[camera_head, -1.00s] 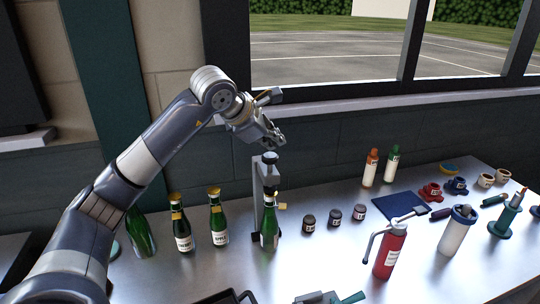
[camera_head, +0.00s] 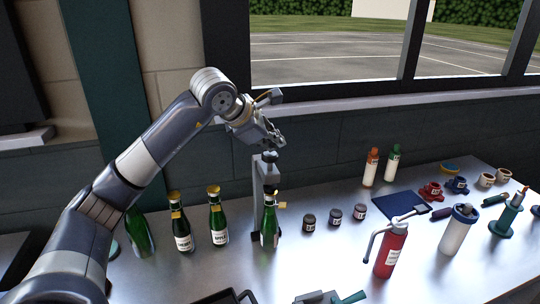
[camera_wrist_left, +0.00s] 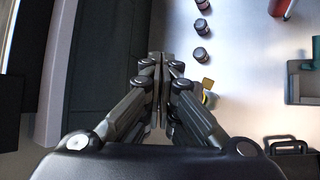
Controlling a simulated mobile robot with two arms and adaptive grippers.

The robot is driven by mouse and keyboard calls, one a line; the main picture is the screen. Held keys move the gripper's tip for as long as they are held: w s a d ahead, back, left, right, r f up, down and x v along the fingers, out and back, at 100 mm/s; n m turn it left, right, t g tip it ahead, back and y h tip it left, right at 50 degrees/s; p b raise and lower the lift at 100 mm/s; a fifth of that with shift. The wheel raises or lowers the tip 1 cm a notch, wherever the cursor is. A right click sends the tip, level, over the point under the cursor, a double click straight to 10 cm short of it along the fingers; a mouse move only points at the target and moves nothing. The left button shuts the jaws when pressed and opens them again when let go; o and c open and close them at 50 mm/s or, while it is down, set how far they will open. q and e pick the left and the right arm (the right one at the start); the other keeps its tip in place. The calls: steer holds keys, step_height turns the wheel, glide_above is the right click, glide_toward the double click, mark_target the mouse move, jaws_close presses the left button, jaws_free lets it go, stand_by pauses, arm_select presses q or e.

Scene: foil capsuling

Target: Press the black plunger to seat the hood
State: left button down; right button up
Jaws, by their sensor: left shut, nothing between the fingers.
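My left gripper (camera_head: 274,140) is shut and empty, fingers pointing down, just above the black plunger (camera_head: 270,156) on top of the grey capsuling stand (camera_head: 258,185). I cannot tell if the fingertips touch the plunger. A green bottle (camera_head: 269,222) stands upright in the stand under the press head; its top is partly hidden there, so I cannot make out the hood. In the left wrist view the shut fingers (camera_wrist_left: 157,120) cover the stand and plunger, and a small yellow part (camera_wrist_left: 208,83) shows beside them. My right gripper is not in view.
Two gold-topped bottles (camera_head: 215,215) stand left of the stand. Several small dark jars (camera_head: 335,215) stand to its right. A red extinguisher-like bottle (camera_head: 391,250) and a white bottle (camera_head: 457,230) stand farther right. A dark tray (camera_head: 225,297) lies at the front edge.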

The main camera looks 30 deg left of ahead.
mark_target(274, 155)
arm_select(q)
steer(key=shift+f+b, duration=0.9)
steer(key=shift+f, duration=0.2)
stand_by(0.9)
steer(key=shift+s+d+f, duration=0.15)
steer(key=shift+s+f, duration=0.1)
steer(key=shift+f, duration=0.2)
stand_by(0.5)
steer(key=shift+r, duration=0.15)
steer(key=shift+w+a+r+p, duration=0.2)
steer(key=shift+r+p, duration=0.3)
steer(key=shift+r, duration=0.25)
steer(key=shift+w+a+r+p, duration=0.15)
steer(key=shift+r+p, duration=0.35)
steer(key=shift+r, duration=0.25)
step_height(274, 155, up, 5)
steer(key=p, duration=0.4)
steer(key=shift+d+r, duration=0.1)
steer(key=shift+r, duration=0.05)
